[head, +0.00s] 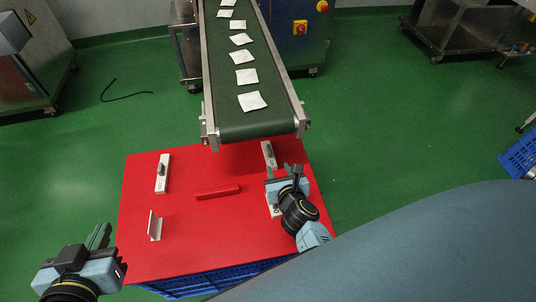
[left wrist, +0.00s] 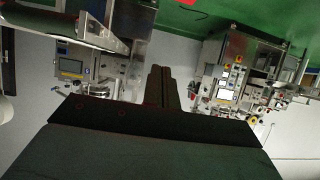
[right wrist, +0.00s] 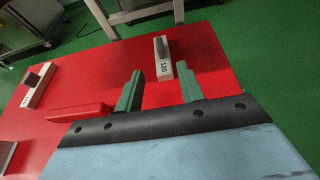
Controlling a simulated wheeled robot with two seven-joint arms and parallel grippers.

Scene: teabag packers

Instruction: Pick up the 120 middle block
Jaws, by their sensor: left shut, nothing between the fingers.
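A white block marked 120 (right wrist: 165,68) with a dark grey grip on top stands on the red table in the right wrist view, just beyond my right fingertips; it looks like the back-right block (head: 268,158) in the head view. My right gripper (right wrist: 159,72) is open and empty, its two green fingers apart and pointing towards that block. In the head view my right gripper (head: 285,177) partly covers another white block (head: 275,212). My left gripper (head: 101,232) is shut and empty beyond the table's front-left corner; its fingers (left wrist: 159,72) are together in the left wrist view.
The red table (head: 200,240) also holds a white block with a grey grip (head: 163,173) at the back left, a red bar (head: 218,192) and an angled metal piece (head: 155,226). A conveyor (head: 250,120) with white packets ends above the back edge.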

